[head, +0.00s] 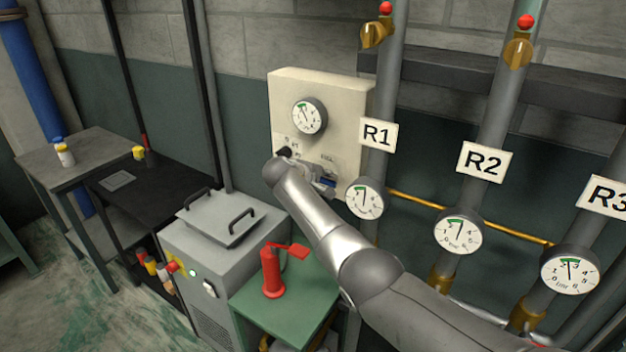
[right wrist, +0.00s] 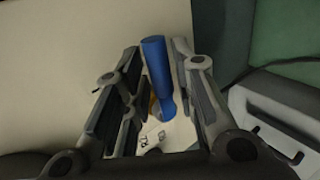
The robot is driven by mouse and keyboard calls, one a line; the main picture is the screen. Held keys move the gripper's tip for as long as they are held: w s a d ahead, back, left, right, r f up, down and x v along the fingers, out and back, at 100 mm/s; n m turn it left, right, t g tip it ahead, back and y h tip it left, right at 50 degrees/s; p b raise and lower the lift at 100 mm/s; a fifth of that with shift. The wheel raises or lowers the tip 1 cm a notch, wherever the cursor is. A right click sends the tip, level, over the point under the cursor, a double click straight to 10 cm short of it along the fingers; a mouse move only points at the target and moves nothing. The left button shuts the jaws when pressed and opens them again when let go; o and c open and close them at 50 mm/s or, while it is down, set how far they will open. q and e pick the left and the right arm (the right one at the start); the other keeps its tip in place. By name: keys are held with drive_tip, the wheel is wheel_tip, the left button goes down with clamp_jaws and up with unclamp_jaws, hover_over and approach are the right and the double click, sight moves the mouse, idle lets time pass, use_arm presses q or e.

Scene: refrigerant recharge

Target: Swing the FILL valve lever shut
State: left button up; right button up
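The cream control panel (head: 345,110) hangs on the wall, with a round gauge (head: 309,116) near its top and a FILL label (head: 327,158) lower right. My right arm reaches the panel and hides part of its lower half. In the right wrist view, the blue valve lever (right wrist: 156,68) stands between the two fingers of my right gripper (right wrist: 157,58). The fingers are apart, one on each side of the lever, with a gap at the left; I cannot tell whether the right finger touches. A little blue shows by the gripper in the head view (head: 326,182). My left gripper is not in view.
Pipes labelled R1 (head: 377,135), R2 (head: 485,161) and R3 (head: 606,195) with gauges stand right of the panel. Below are a grey machine (head: 225,240) and a green table (head: 300,305) bearing a red device (head: 271,272). Two darker tables stand at the left.

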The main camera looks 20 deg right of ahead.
drive_tip(key=v, duration=1)
drive_tip(key=shift+s+a+r, duration=0.2)
drive_tip(key=shift+s+r, duration=0.05)
drive_tip(key=shift+s, duration=0.05)
drive_tip(key=shift+f, duration=0.1)
